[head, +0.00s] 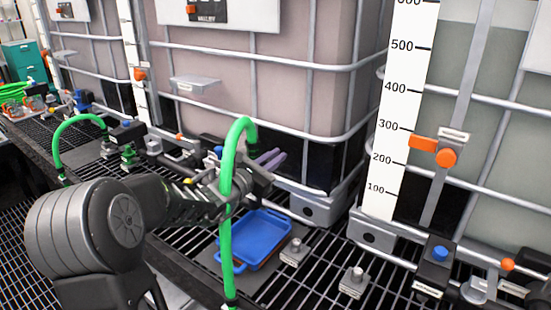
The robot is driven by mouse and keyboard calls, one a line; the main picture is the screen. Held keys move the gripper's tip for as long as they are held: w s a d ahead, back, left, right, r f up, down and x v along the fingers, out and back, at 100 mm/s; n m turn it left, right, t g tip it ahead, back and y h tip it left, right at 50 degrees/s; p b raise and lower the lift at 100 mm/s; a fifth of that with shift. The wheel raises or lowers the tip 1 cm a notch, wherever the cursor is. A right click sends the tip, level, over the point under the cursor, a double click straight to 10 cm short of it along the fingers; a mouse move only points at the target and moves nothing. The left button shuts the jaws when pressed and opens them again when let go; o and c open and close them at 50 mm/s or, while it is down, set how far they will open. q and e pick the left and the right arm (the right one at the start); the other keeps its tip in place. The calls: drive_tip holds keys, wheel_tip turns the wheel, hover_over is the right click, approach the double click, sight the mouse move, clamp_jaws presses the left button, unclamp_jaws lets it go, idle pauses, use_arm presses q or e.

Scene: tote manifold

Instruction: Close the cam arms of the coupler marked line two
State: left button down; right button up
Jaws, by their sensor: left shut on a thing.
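A green hose (226,215) rises in front of my left gripper and bends over into a dark coupler (251,150) beside the middle tank. Two purple-grey lever-like parts (272,159) stick out to the right there; they look like cam arms. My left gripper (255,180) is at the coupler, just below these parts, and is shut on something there. The hose and the gripper hide the exact contact. I cannot read a line marking on this coupler. My right gripper is not in view.
A blue tray (262,236) lies on the black grating below the gripper. Metal fittings (293,251) stand right of it. Another green hose (70,125) arches at the left.

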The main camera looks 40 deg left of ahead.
use_arm(q)
drive_tip(key=c, duration=1.5)
unclamp_jaws()
